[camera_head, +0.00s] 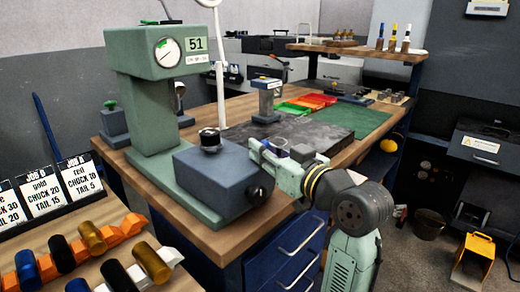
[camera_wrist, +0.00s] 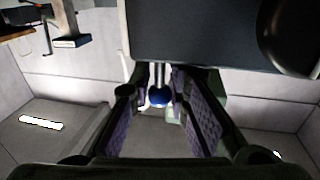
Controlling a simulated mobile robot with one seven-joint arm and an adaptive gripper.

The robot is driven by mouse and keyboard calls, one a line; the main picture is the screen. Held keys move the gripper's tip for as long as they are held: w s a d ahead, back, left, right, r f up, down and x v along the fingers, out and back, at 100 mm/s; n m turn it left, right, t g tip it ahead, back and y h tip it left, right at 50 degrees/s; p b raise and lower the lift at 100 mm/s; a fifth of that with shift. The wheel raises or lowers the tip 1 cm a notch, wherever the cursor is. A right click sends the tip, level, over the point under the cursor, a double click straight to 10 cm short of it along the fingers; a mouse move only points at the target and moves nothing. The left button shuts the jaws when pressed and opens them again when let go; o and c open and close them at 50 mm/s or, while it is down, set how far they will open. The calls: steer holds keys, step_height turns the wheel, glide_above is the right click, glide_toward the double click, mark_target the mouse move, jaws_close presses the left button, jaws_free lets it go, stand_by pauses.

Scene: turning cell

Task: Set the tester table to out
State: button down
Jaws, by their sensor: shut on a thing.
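The green tester (camera_head: 150,110) stands on the wooden bench, with a round dial and a "51" label. Its blue-grey table block (camera_head: 222,180) sits on the green base, with a dark knob (camera_head: 209,138) on top and another black knob (camera_head: 258,195) on its front right. My gripper (camera_head: 268,155) is at the block's right side. In the wrist view the block (camera_wrist: 200,30) fills the upper part. My gripper's fingers (camera_wrist: 152,90) stand on both sides of a blue ball-ended handle (camera_wrist: 159,97) and are shut on it. The contact is partly hidden.
A dark slab (camera_head: 300,130) and a green mat (camera_head: 355,125) lie behind my gripper on the bench. A small stand (camera_head: 266,100) and red and green trays (camera_head: 310,100) are further back. A rack with coloured rollers (camera_head: 90,240) is at front left.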

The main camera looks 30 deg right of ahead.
steer(key=c, duration=1.7)
jaws_free()
steer(key=shift+s+d, duration=0.1)
steer(key=shift+s, duration=0.1)
steer(key=s, duration=0.4)
steer(key=s+d, duration=0.1)
steer(key=s, duration=0.7)
steer(key=shift+d, duration=0.4)
